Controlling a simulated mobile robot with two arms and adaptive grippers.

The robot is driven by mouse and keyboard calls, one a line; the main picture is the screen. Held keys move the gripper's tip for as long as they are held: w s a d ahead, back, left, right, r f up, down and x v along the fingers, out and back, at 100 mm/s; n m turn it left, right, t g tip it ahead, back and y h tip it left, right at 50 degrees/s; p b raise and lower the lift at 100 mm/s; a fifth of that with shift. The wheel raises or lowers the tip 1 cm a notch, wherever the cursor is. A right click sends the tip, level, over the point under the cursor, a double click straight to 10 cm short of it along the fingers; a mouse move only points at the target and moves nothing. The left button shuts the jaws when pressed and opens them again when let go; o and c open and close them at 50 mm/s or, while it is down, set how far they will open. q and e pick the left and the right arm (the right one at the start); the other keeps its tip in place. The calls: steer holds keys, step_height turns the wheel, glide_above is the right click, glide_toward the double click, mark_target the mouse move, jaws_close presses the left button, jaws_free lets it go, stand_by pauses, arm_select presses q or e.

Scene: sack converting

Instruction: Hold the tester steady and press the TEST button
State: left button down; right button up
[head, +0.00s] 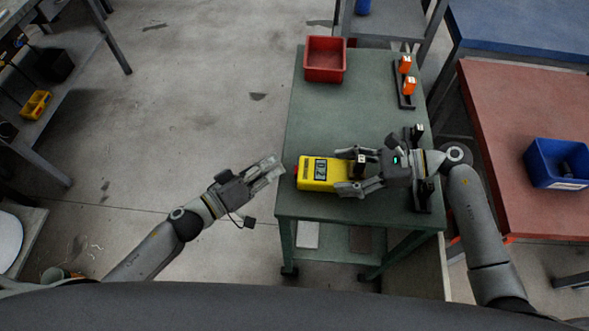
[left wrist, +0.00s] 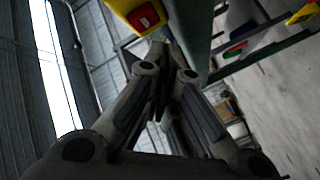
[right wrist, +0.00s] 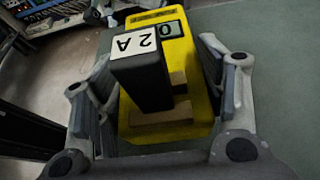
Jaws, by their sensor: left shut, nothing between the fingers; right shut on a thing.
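The yellow tester (head: 317,182) lies on the green cart top, with a dark display on its upper face. The TEST button (left wrist: 146,17) is a red square on the tester's end face, at its left end in the head view. My right gripper (head: 354,171) is shut on the tester's right end, with a finger along each side. A black block labelled "2 A" (right wrist: 140,75) stands upright at the tester in the right wrist view, hiding part of it. My left gripper (head: 276,167) is shut and empty, just left of the button end. Any contact there cannot be told.
The green cart (head: 352,105) carries a red bin (head: 325,61) and a dark rack (head: 402,92) with orange blocks (head: 410,86) at the back. Another dark rack (head: 422,201) lies partly under my right arm. A red table (head: 535,105) with a blue bin (head: 556,178) stands at right. Floor left is open.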

arm_select(q)
steer(key=shift+a, duration=2.15)
arm_select(e)
steer(key=o, duration=1.3)
steer(key=v, duration=1.2)
steer(key=shift+r, duration=0.1)
